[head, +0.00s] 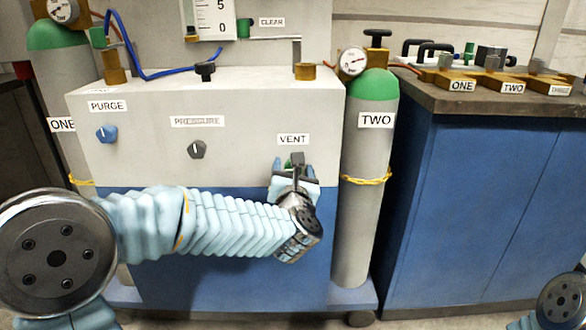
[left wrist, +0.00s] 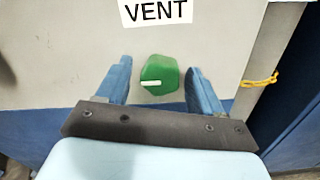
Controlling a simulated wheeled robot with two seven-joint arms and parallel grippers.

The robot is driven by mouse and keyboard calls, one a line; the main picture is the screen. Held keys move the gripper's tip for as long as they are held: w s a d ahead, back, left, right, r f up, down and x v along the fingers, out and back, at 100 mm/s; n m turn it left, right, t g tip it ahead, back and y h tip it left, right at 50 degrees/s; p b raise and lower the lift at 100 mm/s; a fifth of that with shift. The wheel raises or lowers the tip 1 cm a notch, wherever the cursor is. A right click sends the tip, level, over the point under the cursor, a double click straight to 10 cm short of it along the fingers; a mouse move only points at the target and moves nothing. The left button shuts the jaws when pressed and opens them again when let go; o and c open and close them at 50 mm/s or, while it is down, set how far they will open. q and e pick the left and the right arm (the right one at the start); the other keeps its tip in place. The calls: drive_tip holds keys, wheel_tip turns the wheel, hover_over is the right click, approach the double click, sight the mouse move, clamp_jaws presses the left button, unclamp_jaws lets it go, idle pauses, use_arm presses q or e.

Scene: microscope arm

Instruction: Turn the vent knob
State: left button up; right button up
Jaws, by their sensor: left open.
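The vent knob is green with a white pointer line. In the left wrist view the knob (left wrist: 159,75) sits just below the VENT label (left wrist: 156,11), its white line lying roughly level and toward the left. In the head view the VENT label (head: 293,139) is above my left gripper (head: 293,170), and the knob is mostly hidden by the gripper. My left gripper (left wrist: 160,80) is open, with one blue finger on each side of the knob; gaps show between the fingers and the knob. My right gripper is not in view.
A blue PURGE knob (head: 107,134) and a grey PRESSURE knob (head: 197,149) are on the same panel to the left. Gas cylinder TWO (head: 370,190) stands close on the right, with a yellow chain (head: 365,180). A blue cabinet (head: 480,210) is farther right.

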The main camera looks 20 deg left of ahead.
use_arm(q)
drive_tip(key=shift+w+a, duration=0.1)
drive_tip(key=shift+w, duration=0.1)
drive_tip(key=c, duration=1)
